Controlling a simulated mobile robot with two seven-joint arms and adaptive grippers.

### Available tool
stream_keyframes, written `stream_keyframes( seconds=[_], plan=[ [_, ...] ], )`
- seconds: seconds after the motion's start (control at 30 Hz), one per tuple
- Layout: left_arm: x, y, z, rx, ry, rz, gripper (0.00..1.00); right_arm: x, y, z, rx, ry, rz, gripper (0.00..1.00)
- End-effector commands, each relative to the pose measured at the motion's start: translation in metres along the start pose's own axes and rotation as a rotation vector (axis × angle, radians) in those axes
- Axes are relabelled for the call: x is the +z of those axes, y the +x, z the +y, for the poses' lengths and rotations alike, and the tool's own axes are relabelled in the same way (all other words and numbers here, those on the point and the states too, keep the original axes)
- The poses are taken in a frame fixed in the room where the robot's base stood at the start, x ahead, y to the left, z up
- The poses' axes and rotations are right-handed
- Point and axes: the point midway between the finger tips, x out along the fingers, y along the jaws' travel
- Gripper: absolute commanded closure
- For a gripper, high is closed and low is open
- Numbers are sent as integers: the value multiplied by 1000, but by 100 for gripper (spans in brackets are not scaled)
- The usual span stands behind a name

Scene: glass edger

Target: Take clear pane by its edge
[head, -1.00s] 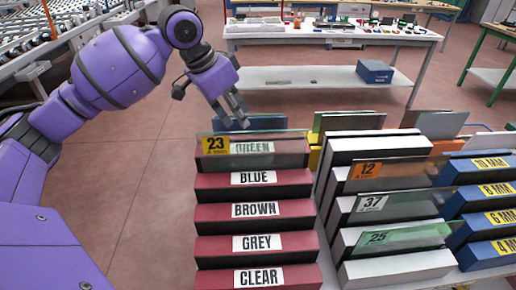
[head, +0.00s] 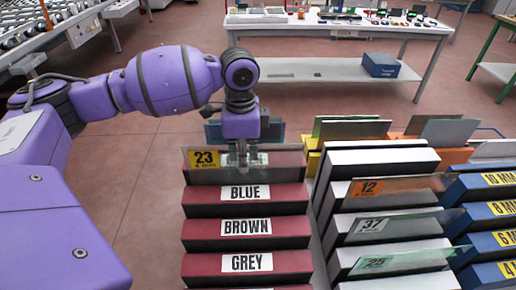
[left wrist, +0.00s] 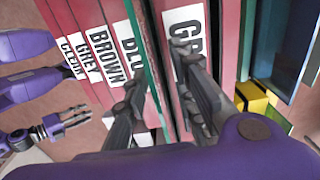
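A see-through pane (head: 205,163) with a yellow 23 tag stands upright in the dark red rack, just behind the BLUE label. My left gripper (head: 242,160) points down at the pane's top edge, right of the tag. In the left wrist view the pane's greenish edge (left wrist: 147,58) runs between the two spread fingers of my left gripper (left wrist: 160,95). I see a gap at the fingers and cannot tell any firm contact. My right gripper (left wrist: 72,121) shows small at the left of that view; its finger gap is unclear.
The red rack's labels read BLUE (head: 246,193), BROWN (head: 246,227) and GREY (head: 246,263). A white rack (head: 385,250) with panes tagged 12, 37 and 25 stands to the right, then a blue rack (head: 490,215). Other panes stand close behind. Open floor (head: 145,190) lies left.

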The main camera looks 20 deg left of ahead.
Motion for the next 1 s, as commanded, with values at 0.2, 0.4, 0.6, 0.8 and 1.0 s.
stream_keyframes(
  seconds=[0.2, 0.4, 0.6, 0.8, 1.0],
  plan=[
    [0, 18, 0, 0, 0, 1, 75, 1, 0, 0, 0, 0, -1, 60],
    [0, 18, 0, -1, -1, 2, 78, 1, 0, 0, 0, 0, -1, 60],
    [0, 17, 0, -1, -1, 2, 100, 1, 0, 0, 0, 0, -1, 60],
    [0, 17, 0, -1, -1, 2, 100, 1, 0, 0, 0, 0, -1, 60],
    [-1, 16, 0, -3, -1, 3, 100, 1, 0, 0, 0, 0, -1, 60]
  ],
)
